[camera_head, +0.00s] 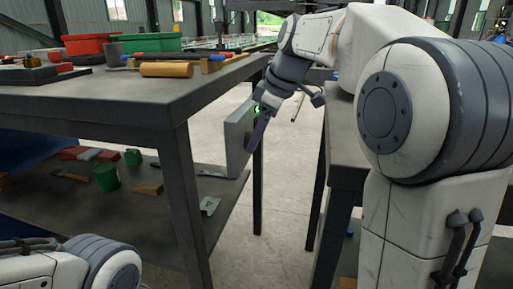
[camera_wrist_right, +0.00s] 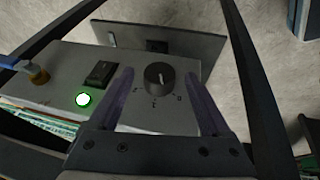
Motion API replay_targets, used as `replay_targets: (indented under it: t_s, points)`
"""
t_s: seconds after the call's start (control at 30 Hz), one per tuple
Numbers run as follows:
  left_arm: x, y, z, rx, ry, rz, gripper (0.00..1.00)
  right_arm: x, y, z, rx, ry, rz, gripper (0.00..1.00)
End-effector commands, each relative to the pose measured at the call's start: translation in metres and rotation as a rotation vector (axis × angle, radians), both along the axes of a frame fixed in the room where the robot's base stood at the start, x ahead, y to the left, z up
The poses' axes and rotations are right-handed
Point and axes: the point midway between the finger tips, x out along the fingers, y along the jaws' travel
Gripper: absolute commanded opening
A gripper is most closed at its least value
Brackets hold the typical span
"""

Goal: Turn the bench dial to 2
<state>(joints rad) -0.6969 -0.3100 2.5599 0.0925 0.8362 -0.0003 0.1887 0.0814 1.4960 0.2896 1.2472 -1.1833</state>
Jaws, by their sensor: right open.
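In the head view my right gripper (camera_head: 258,128) is at the grey panel (camera_head: 238,132) on the bench's end; the dial is hidden there. My left gripper is out of view.
The dark bench (camera_head: 120,98) holds red and green bins (camera_head: 90,43) and tools. Another table stands right, with floor (camera_head: 285,180) between.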

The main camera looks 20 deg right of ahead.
Motion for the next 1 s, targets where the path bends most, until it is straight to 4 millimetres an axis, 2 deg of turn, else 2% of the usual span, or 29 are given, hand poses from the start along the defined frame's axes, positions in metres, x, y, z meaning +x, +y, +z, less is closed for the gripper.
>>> replay_targets:
  t_s: [0.03, 0.1, 0.43, 0.47, 0.6, 0.67, 0.87, 1.0]
  points:
    - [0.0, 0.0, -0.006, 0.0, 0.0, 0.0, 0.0, 0.002, 0.002, -0.008, 0.0, 0.002, 0.001, 0.82]
    - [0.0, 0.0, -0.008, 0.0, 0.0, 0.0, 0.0, 0.004, 0.003, -0.012, 0.0, 0.002, 0.001, 0.82]
    - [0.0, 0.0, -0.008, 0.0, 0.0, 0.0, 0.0, 0.005, 0.003, -0.013, 0.001, 0.001, 0.0, 0.82]
    - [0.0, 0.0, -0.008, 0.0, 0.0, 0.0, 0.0, 0.005, 0.003, -0.013, 0.001, 0.001, 0.0, 0.74]
    - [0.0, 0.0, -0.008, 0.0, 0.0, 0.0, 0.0, 0.005, 0.003, -0.013, 0.001, 0.001, 0.0, 0.21]
    - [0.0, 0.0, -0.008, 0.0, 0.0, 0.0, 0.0, 0.005, 0.003, -0.013, 0.001, 0.001, 0.0, 0.0]
    - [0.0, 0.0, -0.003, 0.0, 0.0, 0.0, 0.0, 0.005, 0.003, -0.011, 0.006, 0.009, 0.0, 0.0]
    - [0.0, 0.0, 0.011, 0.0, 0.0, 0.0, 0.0, 0.006, 0.002, -0.007, 0.024, 0.036, -0.002, 0.0]
